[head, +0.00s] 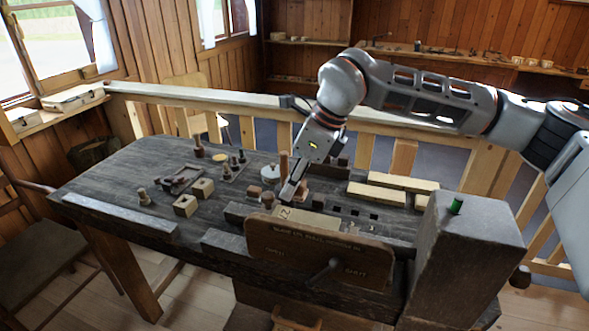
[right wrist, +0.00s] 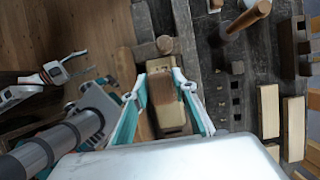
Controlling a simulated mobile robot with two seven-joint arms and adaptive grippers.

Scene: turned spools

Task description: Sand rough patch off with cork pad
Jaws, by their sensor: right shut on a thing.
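Pale wood (right wrist: 183,18) shows past the fingertips. The pad's underside is hidden, so I cannot tell whether it touches the wood. I cannot make out the rough patch. My left gripper (right wrist: 75,68) shows open and empty at the left of the right wrist view; the head view does not show it.
A brown lettered vise board (head: 305,252) stands in front of the pale block. A grey block post (head: 460,260) with a green piece stands at right. Pale boards (head: 390,188) lie behind. Small wooden pieces (head: 186,205) crowd the left bench top (head: 110,190).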

